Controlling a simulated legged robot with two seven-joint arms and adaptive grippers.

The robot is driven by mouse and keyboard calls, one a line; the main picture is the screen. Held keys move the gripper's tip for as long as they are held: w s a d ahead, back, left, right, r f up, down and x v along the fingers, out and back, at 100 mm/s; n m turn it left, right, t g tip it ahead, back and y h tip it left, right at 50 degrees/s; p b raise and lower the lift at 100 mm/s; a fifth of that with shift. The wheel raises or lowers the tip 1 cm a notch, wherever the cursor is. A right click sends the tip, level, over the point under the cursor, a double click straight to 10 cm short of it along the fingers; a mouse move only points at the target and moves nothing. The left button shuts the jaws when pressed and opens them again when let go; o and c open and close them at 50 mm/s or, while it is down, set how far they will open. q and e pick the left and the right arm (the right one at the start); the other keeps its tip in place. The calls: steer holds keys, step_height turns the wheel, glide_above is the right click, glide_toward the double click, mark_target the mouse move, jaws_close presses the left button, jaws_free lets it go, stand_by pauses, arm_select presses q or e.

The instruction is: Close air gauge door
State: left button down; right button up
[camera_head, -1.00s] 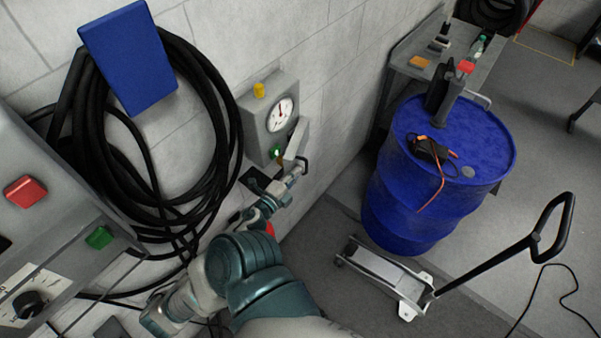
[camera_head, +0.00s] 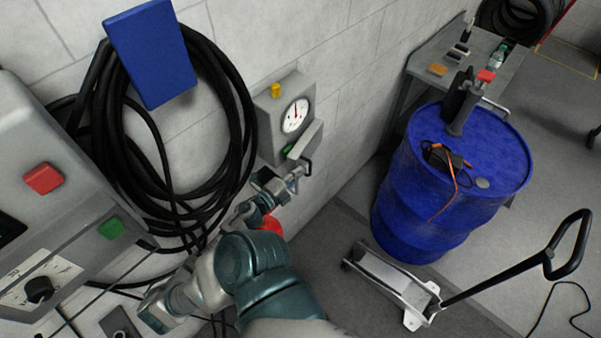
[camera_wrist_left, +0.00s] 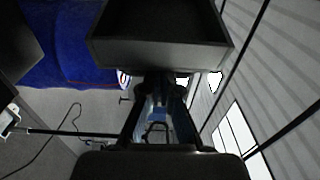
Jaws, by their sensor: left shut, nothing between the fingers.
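The grey air gauge box (camera_head: 268,125) is on the wall, with a white round dial (camera_head: 295,115) and a yellow knob (camera_head: 276,90) on top. Its door (camera_head: 306,139) stands partly open below the dial, tilted out from the box and partly covering a green part (camera_head: 287,149). My left gripper (camera_head: 306,168) is shut and empty, at the door's lower edge; I cannot tell whether it touches. In the left wrist view the fingers (camera_wrist_left: 158,130) are under a dark box-like shape, probably the gauge box or its door. My right gripper is not in view.
A black hose coil (camera_head: 115,130) and a blue panel (camera_head: 150,52) are on the wall left of the gauge. A grey control box (camera_head: 60,140) is at far left. A blue barrel (camera_head: 430,200) and a floor jack (camera_head: 395,285) stand to the right.

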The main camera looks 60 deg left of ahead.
arm_select(q)
steer(key=shift+s+a, duration=0.45)
steer(key=shift+a, duration=0.05)
stand_by(1.3)
stand_by(0.7)
